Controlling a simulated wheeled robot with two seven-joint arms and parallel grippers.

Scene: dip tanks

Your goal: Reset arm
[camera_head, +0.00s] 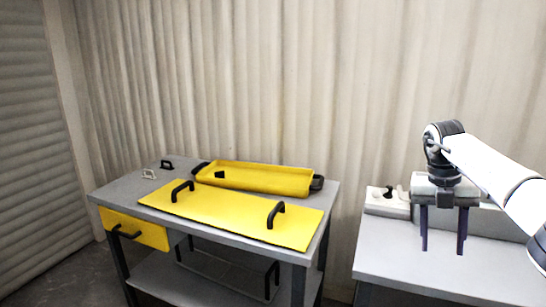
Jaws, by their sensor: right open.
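My right gripper (443,228) hangs above the grey table (390,262) on the right, with its two dark fingers pointing down and spread apart. Nothing shows between the fingers. My right arm comes in from the right edge of the head view. My left gripper is not in view.
A grey workbench (125,190) stands left of centre. It bears a yellow tray (262,178) with black handles and a flat yellow lid (230,214) with two black handles. A yellow drawer (150,235) sits below. A white object (385,203) stands behind my right gripper. A gap separates bench and table.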

